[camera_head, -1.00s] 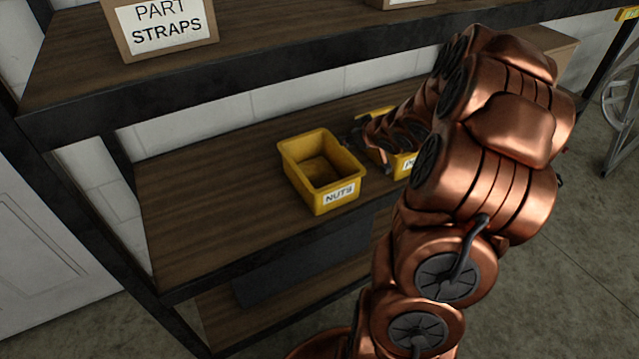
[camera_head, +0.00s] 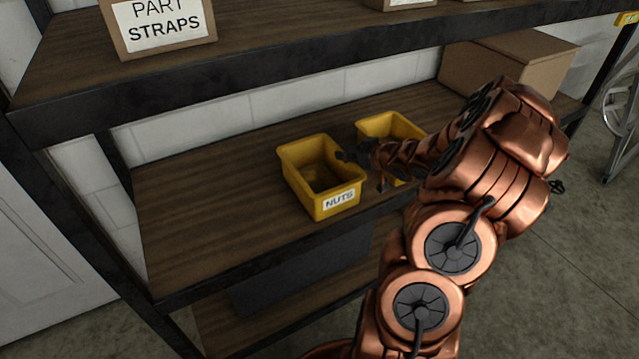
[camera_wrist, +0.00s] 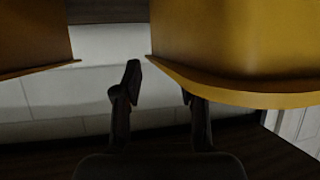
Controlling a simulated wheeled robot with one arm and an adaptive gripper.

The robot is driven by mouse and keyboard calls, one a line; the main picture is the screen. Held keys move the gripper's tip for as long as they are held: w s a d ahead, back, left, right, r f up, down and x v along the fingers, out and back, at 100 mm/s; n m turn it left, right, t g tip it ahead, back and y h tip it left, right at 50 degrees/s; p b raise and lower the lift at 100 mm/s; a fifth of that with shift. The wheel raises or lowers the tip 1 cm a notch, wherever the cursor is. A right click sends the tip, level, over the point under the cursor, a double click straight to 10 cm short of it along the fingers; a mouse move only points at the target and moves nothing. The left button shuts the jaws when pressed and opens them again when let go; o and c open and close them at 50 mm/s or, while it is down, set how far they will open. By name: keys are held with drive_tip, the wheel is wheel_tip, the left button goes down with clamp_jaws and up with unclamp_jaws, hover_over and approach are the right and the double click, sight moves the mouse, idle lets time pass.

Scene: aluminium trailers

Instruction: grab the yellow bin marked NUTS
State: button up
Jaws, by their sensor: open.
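The yellow bin marked NUTS (camera_head: 318,198) stands upright and open-topped on the middle shelf, its white label facing front. My gripper (camera_head: 362,168) is at its right side, jaws apart. In the head view, one finger reaches over the bin's right rim and the other hangs outside, near the front right corner. In the wrist view, a large yellow bin (camera_wrist: 235,45), apparently the NUTS one, fills the upper right. One finger of my gripper (camera_wrist: 158,88) is partly hidden behind its rim; the other is in the gap beside it. Contact cannot be told.
A second yellow bin (camera_head: 378,124) stands close on the right, partly covered by my arm; it also shows in the wrist view (camera_wrist: 30,40). A cardboard box (camera_head: 510,62) is farther right. The upper shelf (camera_head: 250,72) overhangs. The shelf left of the NUTS bin is clear.

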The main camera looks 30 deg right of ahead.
drive_tip(key=shift+x, duration=2.1)
drive_tip(key=shift+s+f, duration=0.1)
drive_tip(key=shift+f, duration=0.1)
drive_tip(key=shift+c, duration=0.2)
clamp_jaws()
